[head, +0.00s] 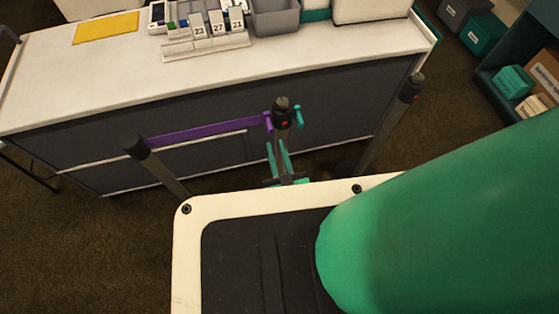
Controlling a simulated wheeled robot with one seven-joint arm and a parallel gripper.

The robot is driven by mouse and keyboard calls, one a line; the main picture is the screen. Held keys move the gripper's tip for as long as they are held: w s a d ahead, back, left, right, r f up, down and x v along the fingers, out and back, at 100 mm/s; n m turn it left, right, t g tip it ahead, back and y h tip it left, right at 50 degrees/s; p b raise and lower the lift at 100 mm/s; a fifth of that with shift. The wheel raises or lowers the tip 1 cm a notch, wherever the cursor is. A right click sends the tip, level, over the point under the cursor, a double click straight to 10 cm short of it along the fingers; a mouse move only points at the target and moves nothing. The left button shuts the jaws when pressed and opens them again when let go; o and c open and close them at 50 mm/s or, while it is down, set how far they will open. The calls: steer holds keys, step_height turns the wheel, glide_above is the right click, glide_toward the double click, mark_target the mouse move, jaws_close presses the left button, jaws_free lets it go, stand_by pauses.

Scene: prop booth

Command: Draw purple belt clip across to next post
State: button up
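The purple belt (205,131) runs straight from the left post (137,147) to the middle post (282,104). Its purple clip (268,121) sits at the left side of the middle post's head. A small teal piece (298,116) is on the other side of that head. The right post (411,89) stands apart, with no purple belt on it. My gripper (275,147) is low in front of the middle post, below the clip. Its two teal fingers look apart, with nothing visible between them. Contact with the post is unclear.
A white-topped counter (60,85) stands behind the posts. It bears a yellow sheet (106,27), numbered cards (218,24) and a grey bin (275,18). Teal boxes (513,80) are on shelving at the right. My green arm covers the lower right.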

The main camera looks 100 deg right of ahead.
steer(key=shift+s+a, duration=0.2)
steer(key=shift+a, duration=1.8)
steer(key=w+a+f+n+t+y, duration=0.2)
steer(key=w+a+n+t+y, duration=0.65)
steer(key=w+a, duration=1.05)
steer(key=a+r+n+t+y, duration=0.2)
steer(key=a+n+y, duration=0.2)
steer(key=a, duration=0.6)
steer(key=s+a+r+n+t+y, duration=0.1)
steer(key=a+n+y, duration=0.3)
steer(key=a, duration=0.7)
steer(key=shift+s+a+r+t+y, duration=0.15)
steer(key=shift+r+t+y, duration=0.5)
steer(key=shift+t, duration=0.2)
steer(key=shift+d, duration=0.2)
